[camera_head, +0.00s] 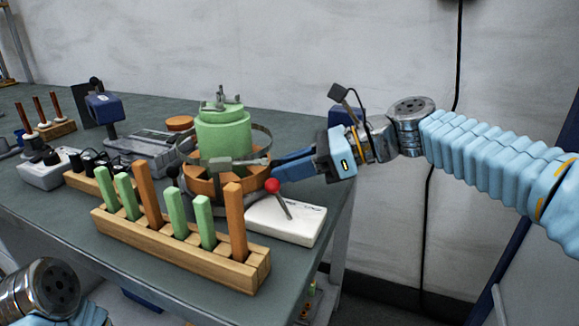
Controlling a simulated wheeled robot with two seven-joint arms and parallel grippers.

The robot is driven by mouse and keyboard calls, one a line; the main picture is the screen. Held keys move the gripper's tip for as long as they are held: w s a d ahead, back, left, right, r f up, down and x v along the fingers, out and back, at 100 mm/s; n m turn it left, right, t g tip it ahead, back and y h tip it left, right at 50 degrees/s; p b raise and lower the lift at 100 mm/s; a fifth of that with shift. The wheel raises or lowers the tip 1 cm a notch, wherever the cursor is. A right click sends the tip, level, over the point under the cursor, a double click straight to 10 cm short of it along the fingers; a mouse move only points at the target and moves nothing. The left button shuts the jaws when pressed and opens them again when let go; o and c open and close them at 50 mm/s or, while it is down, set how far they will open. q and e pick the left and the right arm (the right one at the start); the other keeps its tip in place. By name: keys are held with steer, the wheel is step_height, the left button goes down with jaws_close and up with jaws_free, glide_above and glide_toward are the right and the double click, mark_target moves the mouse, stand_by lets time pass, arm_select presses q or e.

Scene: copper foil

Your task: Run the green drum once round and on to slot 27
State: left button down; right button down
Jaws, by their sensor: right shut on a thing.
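The green drum (223,132) stands upright near the table's right end, with a small metal fitting on its top. It sits in an orange-brown round base (230,186) with a metal hoop around it. My right gripper (273,169) reaches in from the right at the drum's front right. It is shut on the end of a grey-green bar (238,161) that crosses the front of the drum. The exact contact is small and hard to make out. No slot number is readable. My left gripper is out of view; only part of my left arm shows at the lower left.
A wooden rack (180,247) with green and orange strips stands in front. A red-knobbed lever (272,186) rises near a white box (287,221), right of the rack. A grey device (150,145) and a blue-headed stand (104,108) are to the left. The table's right edge is close.

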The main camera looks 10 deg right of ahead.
steer(key=shift+s+a+m+t+h, duration=0.3)
steer(key=shift+s+a+m+t, duration=0.15)
steer(key=shift+s+m+t, duration=0.35)
steer(key=shift+w, duration=0.1)
steer(key=c, duration=1)
jaws_free()
